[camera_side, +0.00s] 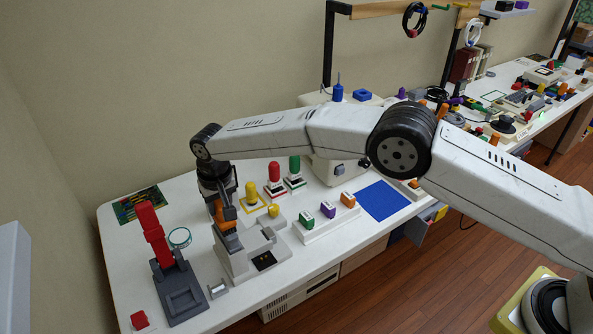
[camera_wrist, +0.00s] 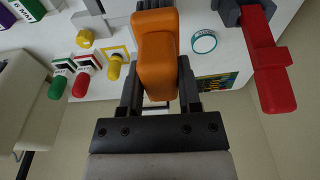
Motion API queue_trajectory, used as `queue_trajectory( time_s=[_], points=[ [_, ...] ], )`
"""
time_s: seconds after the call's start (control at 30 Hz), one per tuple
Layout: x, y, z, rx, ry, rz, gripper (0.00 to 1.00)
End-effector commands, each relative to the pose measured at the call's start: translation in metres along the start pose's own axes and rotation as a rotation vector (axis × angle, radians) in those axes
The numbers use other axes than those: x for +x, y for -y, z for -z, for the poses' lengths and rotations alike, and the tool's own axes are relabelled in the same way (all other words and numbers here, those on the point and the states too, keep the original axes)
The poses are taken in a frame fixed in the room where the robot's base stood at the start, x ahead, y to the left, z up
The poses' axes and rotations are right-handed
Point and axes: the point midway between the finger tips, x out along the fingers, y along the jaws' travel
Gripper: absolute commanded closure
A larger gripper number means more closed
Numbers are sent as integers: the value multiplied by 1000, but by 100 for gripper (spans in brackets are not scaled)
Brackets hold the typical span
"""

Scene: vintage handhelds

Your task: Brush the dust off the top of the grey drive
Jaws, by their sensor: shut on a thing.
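My gripper (camera_wrist: 157,85) is shut on an orange-handled tool (camera_wrist: 156,60), seen in the wrist view between the two dark fingers. In the side view the orange tool (camera_side: 227,222) hangs below my wrist, over the left part of a pale grey stepped unit (camera_side: 231,262). That unit may be the grey drive, but I cannot tell for sure. The tool's bristle end is not clear, and I cannot tell whether it touches the unit. No dust can be made out at this size.
A dark grey press (camera_side: 183,293) with a red lever (camera_side: 151,230) stands left of the unit. Yellow, red and green knobbed stamps (camera_side: 274,175) stand behind it. A white block with coloured pieces (camera_side: 328,223) is to the right, before a blue mat (camera_side: 383,200). A teal ring (camera_side: 180,237) lies near the press.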

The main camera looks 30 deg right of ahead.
Motion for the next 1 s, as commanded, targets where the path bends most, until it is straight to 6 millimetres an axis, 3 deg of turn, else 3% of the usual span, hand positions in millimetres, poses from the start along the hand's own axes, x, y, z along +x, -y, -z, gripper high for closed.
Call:
queue_trajectory(
  time_s=[0.6, 1.0],
  points=[
    [1, -1, 11, 0, 1, -1, 100],
    [-1, 0, -5, -1, 2, -1, 100]
  ],
)
